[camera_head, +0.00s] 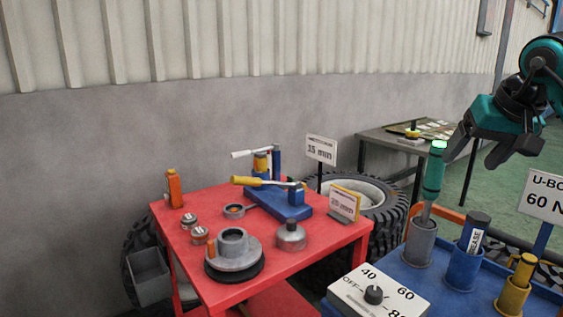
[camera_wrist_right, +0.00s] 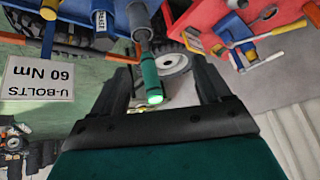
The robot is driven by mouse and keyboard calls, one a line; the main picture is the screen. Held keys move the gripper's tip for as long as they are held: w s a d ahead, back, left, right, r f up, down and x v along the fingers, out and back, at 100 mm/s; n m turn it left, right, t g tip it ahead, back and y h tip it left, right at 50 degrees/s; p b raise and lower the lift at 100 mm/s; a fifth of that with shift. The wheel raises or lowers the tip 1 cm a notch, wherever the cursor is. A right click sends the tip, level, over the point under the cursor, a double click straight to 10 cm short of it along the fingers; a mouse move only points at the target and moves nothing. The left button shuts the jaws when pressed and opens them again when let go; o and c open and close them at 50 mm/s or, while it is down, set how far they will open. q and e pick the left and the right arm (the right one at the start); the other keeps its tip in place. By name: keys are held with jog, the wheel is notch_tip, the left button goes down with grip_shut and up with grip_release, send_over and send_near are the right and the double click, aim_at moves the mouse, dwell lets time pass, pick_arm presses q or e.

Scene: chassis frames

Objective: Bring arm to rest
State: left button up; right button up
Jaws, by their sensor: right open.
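My right gripper (camera_head: 472,152) is open and empty at the right of the head view, above the blue table. A green cylindrical tool (camera_head: 433,175) with a lit green top stands slightly tilted in a grey cup holder (camera_head: 420,243), just left of the gripper and apart from it. In the right wrist view, the open fingers of the right gripper (camera_wrist_right: 160,72) spread on both sides of the green tool (camera_wrist_right: 149,76), whose lit end points toward the palm. My left gripper is in neither view.
The blue table (camera_head: 400,272) also holds a blue grease holder (camera_head: 463,268), a yellow holder (camera_head: 512,296), a dial box (camera_head: 378,296) and a U-bolts sign (camera_head: 546,196). A red table (camera_head: 290,262) carries several parts and tools. A tyre (camera_head: 390,215) stands behind it.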

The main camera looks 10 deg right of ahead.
jog(key=w+a+f+y, duration=0.4)
jog(key=a+f, duration=0.3)
jog(key=a, duration=0.2)
jog(key=s+a+f+m+t+y, duration=0.1)
jog(key=s+a+f+m+y, duration=0.25)
jog(key=a+m+y, duration=0.5)
jog(key=s+a+f+m+y, duration=0.2)
jog(key=a+f+m+y, duration=0.35)
jog(key=a+m, duration=0.6)
jog(key=s+d+f+m+t+h, duration=0.15)
jog(key=f+m+t+h, duration=0.4)
jog(key=m, duration=0.85)
jog(key=s+d+f+m+t+h, duration=0.15)
jog(key=f+m+t+h, duration=0.35)
jog(key=m, duration=0.9)
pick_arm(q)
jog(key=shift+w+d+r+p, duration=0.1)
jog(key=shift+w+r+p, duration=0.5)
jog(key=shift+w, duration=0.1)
pick_arm(e)
jog(key=s+d+f+m+g+h, duration=0.1)
jog(key=s+f+m+g+h, duration=0.1)
jog(key=s+f+m, duration=0.4)
jog(key=s+d+f+m+g+h, duration=0.1)
jog(key=s+f+m+g+h, duration=0.2)
jog(key=f+m, duration=0.8)
jog(key=s+f+g, duration=0.2)
jog(key=s, duration=0.2)
jog(key=shift+s+m, duration=0.3)
jog(key=shift+m, duration=0.1)
